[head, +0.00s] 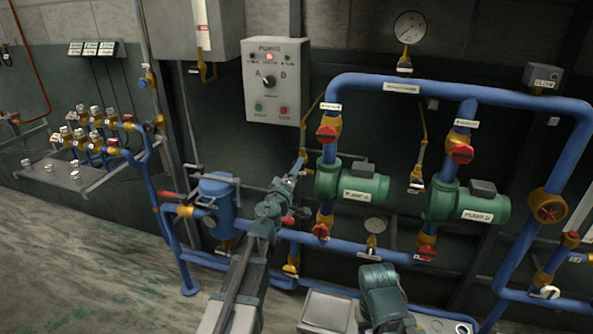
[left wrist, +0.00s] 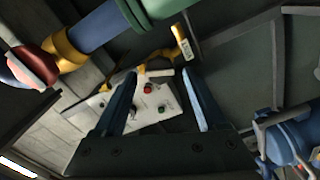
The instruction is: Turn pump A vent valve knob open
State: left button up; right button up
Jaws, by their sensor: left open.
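Pump A (head: 352,186) is the green left-hand pump, with blue pipe and red valve handles above and below it. My left gripper (head: 298,165) is raised just left of pump A, below the control box, its fingers pointing away. In the left wrist view the left gripper (left wrist: 158,74) is open, with blue fingers on either side of a small yellow fitting (left wrist: 150,76). This fitting is probably the vent valve; whether a finger touches it is unclear. A yellow piece with a white tag (left wrist: 184,46) is just above. In the head view the gripper hides the valve. My right gripper does not show.
The control box (head: 276,82) hangs behind the left gripper. A blue canister (head: 216,202) stands to its left and pump B (head: 466,203) to the right. Blue pipes (head: 350,247) run below. A large red-handled valve (head: 324,134) sits above pump A.

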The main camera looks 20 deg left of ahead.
pick_arm(q)
jog(key=s, duration=0.5)
jog(key=shift+s, duration=0.15)
jog(key=m, duration=0.4)
jog(key=s+m, duration=0.1)
jog(key=m, duration=0.4)
jog(key=s+m, duration=0.1)
jog(key=m, duration=0.3)
jog(key=shift+s+a+m, duration=0.15)
jog(key=shift+m, duration=0.15)
